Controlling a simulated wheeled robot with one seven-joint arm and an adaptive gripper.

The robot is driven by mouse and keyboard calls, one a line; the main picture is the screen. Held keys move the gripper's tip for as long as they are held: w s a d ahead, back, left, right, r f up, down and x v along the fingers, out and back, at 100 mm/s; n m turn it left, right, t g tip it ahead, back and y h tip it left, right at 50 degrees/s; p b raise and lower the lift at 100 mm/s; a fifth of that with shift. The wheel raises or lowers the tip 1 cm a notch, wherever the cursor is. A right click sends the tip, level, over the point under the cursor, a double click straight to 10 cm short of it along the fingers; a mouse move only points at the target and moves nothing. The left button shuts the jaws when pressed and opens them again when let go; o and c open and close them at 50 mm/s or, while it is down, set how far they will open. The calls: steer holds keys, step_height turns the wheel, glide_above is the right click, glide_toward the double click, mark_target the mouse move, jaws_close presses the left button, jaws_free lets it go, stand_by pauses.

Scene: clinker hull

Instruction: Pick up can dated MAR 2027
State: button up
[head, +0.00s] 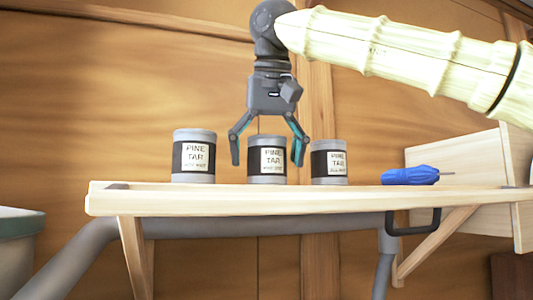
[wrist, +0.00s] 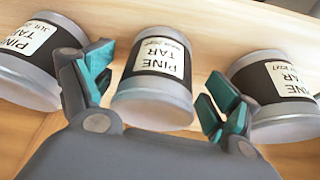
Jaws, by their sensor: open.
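Three grey cans with black bands and white PINE TAR labels stand upright in a row on the wooden shelf (head: 140,202): a left can (head: 194,157), a middle can (head: 267,181) and a right can (head: 329,162). Their small date lines are hard to read in the head view. In the wrist view, one label at the left (wrist: 35,42) seems to start its date with JUL; the middle can's date (wrist: 158,72) is unclear. My gripper (head: 267,150) points down, open, with its fingers on either side of the middle can. No grip shows.
A blue-handled tool (head: 410,176) lies on the shelf to the right of the cans. Neighbouring cans stand close outside both fingers. A wooden panel (head: 465,165) rises at the right end, and the plank wall stands behind.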

mark_target(266, 165)
steer(key=w, duration=0.1)
steer(key=w+f, duration=0.1)
steer(key=w, duration=0.1)
steer(key=shift+w+a+f, duration=0.15)
steer(key=shift+w+f, duration=0.05)
steer(key=shift+w, duration=0.1)
steer(key=c, duration=0.4)
steer(key=shift+s, duration=0.1)
steer(key=c, duration=0.3)
steer(key=shift+s+r, duration=0.3)
steer(key=shift+s, duration=0.6)
steer(key=c, duration=0.7)
steer(key=shift+w+f, duration=0.1)
steer(key=shift+w, duration=0.2)
